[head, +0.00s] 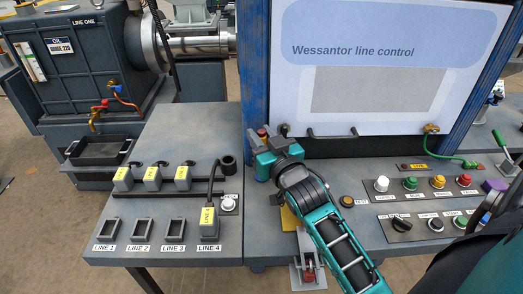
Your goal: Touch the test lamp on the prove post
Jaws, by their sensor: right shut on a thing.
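My right gripper (268,145) is at the left end of the rear console, close to the blue cabinet post. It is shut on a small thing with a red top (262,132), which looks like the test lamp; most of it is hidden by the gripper. I cannot make out the prove post; it may be behind my gripper or arm. Whether the lamp touches anything cannot be told. My left gripper is not in view.
A white door panel (390,120) stands behind the console, with a brass clip (431,128) and green cable (446,151) at right. Coloured buttons (438,182) sit right of my arm. Line plugs (153,178) and empty sockets (142,229) are on the left bench.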

